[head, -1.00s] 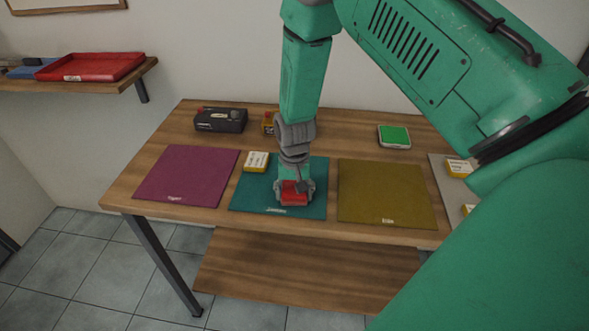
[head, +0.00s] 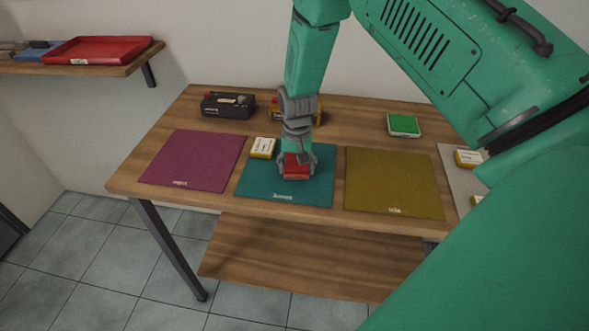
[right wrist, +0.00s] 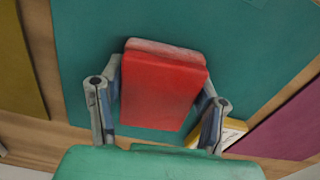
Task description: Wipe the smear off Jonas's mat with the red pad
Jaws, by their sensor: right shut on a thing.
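My right gripper (head: 296,170) is shut on the red pad (head: 296,172) over the teal mat (head: 258,187), the middle of three coloured mats. In the right wrist view the red pad (right wrist: 162,88) sits between the fingers, with the teal mat (right wrist: 245,60) around it. The teal mat's front label is too small to read surely. I see no smear on its visible part; the pad and gripper hide some of it. I cannot tell whether the pad touches the mat. My left gripper is not in view.
A yellow-and-white box (head: 262,147) stands at the teal mat's back left corner. A purple mat (head: 195,160) lies left, an olive mat (head: 395,182) right. Behind are a black box (head: 228,104), a yellow box (head: 275,113) and a green pad (head: 403,123).

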